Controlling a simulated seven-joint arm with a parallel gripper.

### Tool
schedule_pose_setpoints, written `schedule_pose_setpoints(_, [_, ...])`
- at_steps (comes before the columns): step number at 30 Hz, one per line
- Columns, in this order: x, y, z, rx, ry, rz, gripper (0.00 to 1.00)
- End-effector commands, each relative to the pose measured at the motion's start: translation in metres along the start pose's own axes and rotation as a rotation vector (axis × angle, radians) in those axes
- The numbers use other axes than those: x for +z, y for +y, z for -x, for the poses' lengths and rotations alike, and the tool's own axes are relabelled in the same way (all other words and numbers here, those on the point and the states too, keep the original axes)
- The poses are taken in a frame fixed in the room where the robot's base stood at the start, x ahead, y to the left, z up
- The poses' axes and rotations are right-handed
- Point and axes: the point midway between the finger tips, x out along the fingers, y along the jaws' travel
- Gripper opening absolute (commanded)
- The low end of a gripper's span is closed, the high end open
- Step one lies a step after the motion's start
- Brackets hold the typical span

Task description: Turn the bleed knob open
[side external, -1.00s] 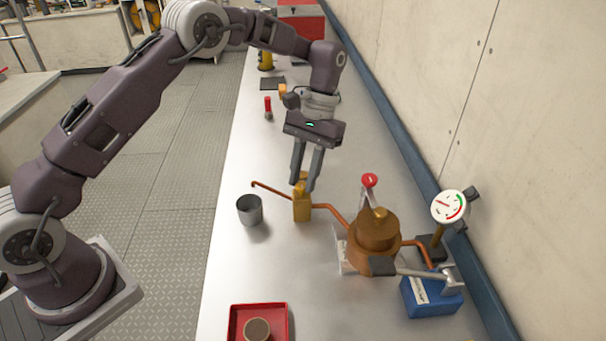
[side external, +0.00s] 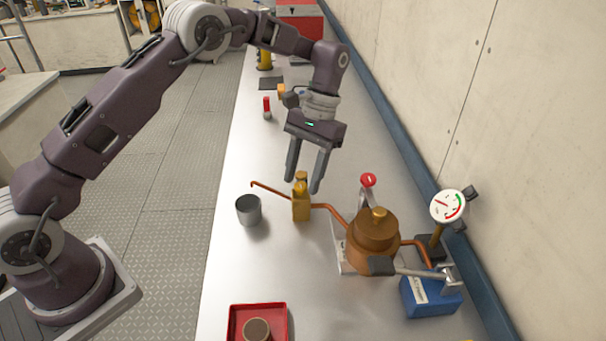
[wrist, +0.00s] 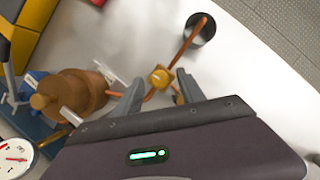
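The brass bleed knob (side external: 300,187) sits on top of a brass valve block (side external: 301,209) in a copper pipe line. In the wrist view the knob (wrist: 160,77) shows beyond my fingertips, near the gap between them. My gripper (side external: 304,186) is open, with its fingers spread around the knob's area in the side view. No contact with the knob can be made out. In the wrist view my gripper (wrist: 160,82) holds nothing. How far the knob is turned cannot be told.
A grey cup (side external: 249,210) stands under the thin pipe's free end. A copper pot (side external: 374,238), red-topped lever (side external: 368,181), white gauge (side external: 447,206) and blue pump (side external: 430,296) stand to the right. A red tray (side external: 259,309) lies in front.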

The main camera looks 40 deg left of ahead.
Motion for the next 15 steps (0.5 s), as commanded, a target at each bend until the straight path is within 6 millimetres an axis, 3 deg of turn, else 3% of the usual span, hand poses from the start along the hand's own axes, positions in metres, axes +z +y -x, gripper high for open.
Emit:
schedule_pose_setpoints(8, [0.000,0.000,0.006,0.000,-0.001,0.000,0.47])
schedule_pose_setpoints(15, [-0.001,0.000,0.052,0.000,0.003,0.000,0.47])
